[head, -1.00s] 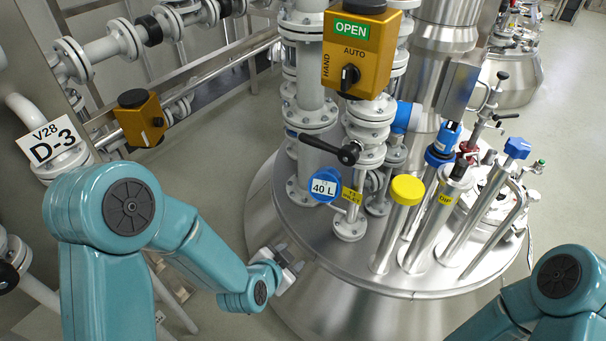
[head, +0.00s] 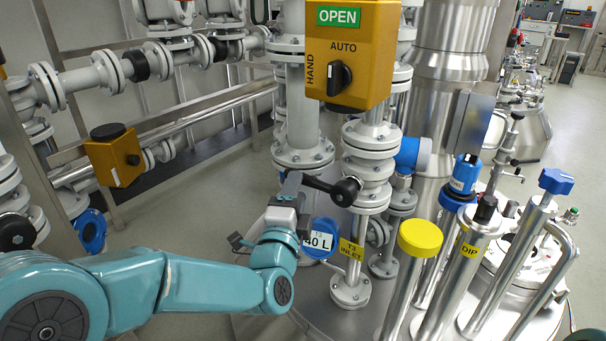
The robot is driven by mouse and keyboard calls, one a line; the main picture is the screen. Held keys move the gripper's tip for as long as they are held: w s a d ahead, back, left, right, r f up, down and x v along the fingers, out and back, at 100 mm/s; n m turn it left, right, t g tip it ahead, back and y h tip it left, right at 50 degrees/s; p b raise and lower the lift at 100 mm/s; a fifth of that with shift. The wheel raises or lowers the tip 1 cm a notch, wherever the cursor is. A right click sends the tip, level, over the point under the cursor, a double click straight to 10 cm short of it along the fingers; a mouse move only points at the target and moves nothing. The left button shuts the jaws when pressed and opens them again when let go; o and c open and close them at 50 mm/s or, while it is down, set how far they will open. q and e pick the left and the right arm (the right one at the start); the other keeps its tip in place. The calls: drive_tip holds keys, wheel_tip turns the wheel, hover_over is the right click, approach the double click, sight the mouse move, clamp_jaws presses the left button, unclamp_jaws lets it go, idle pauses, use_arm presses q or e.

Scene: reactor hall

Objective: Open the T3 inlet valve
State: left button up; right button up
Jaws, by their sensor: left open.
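The T3 inlet valve is on the grey flanged pipe, marked by a yellow "T3 INLET" tag (head: 351,249) below it. Its black lever (head: 322,185) points left from a round black hub (head: 346,191). My left gripper (head: 291,190) is open at the lever's left end, with its dark fingers beside or overlapping the tip. I cannot tell whether they touch it. My right gripper is out of view; only a sliver of teal arm shows at the bottom right corner.
An orange control box (head: 350,60) showing "OPEN" hangs above the lever. A yellow-capped tube (head: 420,238) and a blue-handled tube (head: 555,182) stand to the right.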

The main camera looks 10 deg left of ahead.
use_arm(q)
drive_tip(key=w+r, duration=0.1)
drive_tip(key=w, duration=0.5)
drive_tip(key=shift+r, duration=0.15)
clamp_jaws()
